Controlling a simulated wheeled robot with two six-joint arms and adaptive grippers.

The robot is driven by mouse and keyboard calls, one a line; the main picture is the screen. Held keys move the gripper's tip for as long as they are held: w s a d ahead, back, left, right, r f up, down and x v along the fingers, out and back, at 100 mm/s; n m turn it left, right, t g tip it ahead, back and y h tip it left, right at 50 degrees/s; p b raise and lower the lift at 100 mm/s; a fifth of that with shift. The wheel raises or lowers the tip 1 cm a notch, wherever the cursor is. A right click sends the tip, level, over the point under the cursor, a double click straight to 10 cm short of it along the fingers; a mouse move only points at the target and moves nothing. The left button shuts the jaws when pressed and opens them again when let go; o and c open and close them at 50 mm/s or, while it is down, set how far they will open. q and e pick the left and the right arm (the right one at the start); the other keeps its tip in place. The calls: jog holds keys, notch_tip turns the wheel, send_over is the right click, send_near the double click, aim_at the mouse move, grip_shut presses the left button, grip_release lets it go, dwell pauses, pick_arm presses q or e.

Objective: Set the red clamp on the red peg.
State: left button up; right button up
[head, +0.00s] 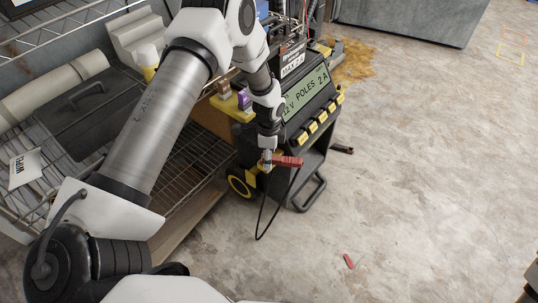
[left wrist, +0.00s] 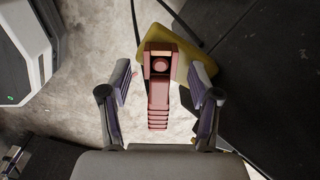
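The red clamp (head: 288,161) is at my left gripper (head: 267,157), low beside the charger, with a black cable hanging below. In the left wrist view the clamp (left wrist: 158,92) lies between the two fingers of my left gripper (left wrist: 162,78). A gap shows on each side, so the fingers are open around it and not touching it. A yellow piece (left wrist: 181,52) shows beneath the clamp's far end; I cannot tell whether they touch. I cannot make out the red peg. My right gripper is not in view.
The charger (head: 309,100) with a lit display stands beside a wire shelf (head: 190,160). A purple block (head: 244,99) and a brown one (head: 224,89) sit on yellow mounts. A small red piece (head: 348,261) lies on the floor. Floor to the right is mostly clear.

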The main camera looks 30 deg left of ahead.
pick_arm(q)
notch_tip(320, 180, up, 12)
dwell(0.5)
dwell(0.3)
